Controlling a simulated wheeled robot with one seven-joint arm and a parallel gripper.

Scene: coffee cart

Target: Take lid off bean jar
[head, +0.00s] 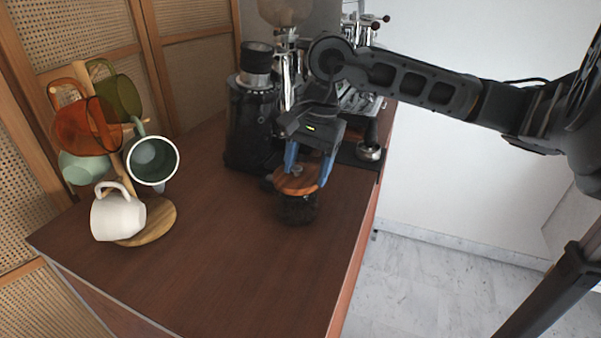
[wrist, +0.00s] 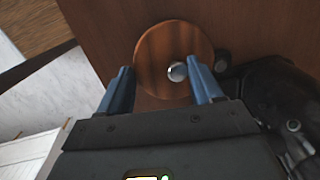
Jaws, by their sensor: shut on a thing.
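The bean jar (head: 297,211) is dark and stands on the brown cart top near its right edge. Its round wooden lid (head: 294,184) has a small metal knob on top. My gripper (head: 308,175) points down with its blue fingers on either side of the lid, shut on it. In the wrist view the lid (wrist: 155,50) lies between the blue fingers (wrist: 161,72), its knob nearer the right finger. The lid is right over the jar's mouth in the head view; I cannot tell whether a gap separates them. In the wrist view the lid hides the jar.
A black grinder (head: 253,120) stands just left of and behind the jar. An espresso machine (head: 362,95) is behind my gripper, with a metal tamper (head: 369,152) to the right. A wooden mug tree (head: 160,218) with several mugs stands at left. The front cart top is clear.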

